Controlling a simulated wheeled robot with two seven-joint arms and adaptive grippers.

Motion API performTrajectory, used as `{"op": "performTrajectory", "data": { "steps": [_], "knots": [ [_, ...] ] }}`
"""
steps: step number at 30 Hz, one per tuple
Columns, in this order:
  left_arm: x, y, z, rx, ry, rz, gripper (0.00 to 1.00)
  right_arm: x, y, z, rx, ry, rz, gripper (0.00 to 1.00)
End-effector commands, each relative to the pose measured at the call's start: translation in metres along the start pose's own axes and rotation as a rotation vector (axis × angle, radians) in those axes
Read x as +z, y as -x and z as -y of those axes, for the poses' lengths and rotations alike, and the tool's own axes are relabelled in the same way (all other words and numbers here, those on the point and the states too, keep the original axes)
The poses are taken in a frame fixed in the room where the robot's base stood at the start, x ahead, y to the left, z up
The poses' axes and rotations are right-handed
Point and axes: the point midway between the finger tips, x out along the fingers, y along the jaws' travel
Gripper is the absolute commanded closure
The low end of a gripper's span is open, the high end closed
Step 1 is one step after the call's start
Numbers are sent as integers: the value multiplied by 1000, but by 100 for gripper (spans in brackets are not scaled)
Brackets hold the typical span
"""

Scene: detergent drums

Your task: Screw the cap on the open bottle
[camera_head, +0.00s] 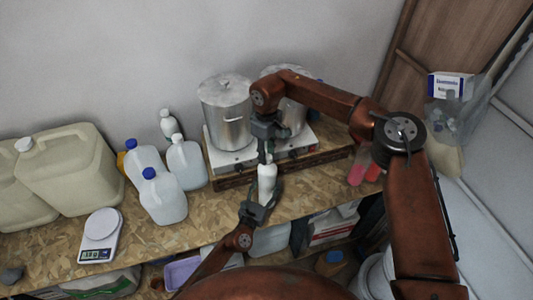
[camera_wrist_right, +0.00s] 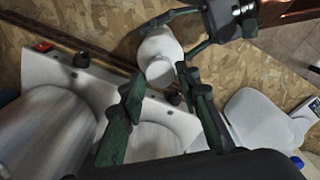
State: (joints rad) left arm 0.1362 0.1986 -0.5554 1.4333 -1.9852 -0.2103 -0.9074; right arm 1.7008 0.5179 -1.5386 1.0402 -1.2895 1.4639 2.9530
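A small white bottle (camera_head: 267,185) stands upright near the table's front edge, in front of the hot plate. It also shows from above in the right wrist view (camera_wrist_right: 161,44), with a round white top (camera_wrist_right: 160,72); I cannot tell whether this is a cap on the neck. My left gripper (camera_head: 262,203) has its fingers on both sides of the bottle's body, also seen in the right wrist view (camera_wrist_right: 184,36). My right gripper (camera_head: 266,153) points down over the bottle. Its fingers (camera_wrist_right: 160,80) are apart, with the white top between or just beyond the tips.
Two steel pots (camera_head: 226,112) stand on a white hot plate (camera_head: 222,158) behind the bottle. Blue-capped jugs (camera_head: 163,200), large beige canisters (camera_head: 75,170) and a scale (camera_head: 100,234) are to the left. Pink items (camera_head: 358,172) lie at the right. Shelves are below the table.

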Motion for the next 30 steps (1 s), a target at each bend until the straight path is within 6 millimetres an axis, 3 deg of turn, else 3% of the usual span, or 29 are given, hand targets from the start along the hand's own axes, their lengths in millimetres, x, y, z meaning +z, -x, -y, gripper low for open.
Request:
{"op": "performTrajectory", "data": {
  "steps": [4,14,24,30],
  "knots": [
    [1,0,0,0,1,2,100,0,0,1,-1,2,1,58],
    [1,0,0,0,2,2,100,0,2,1,-2,3,1,58],
    [1,0,0,0,3,2,100,0,41,1,-2,3,2,58],
    [1,0,0,0,3,2,100,0,45,1,-2,3,2,58]
  ]
}}
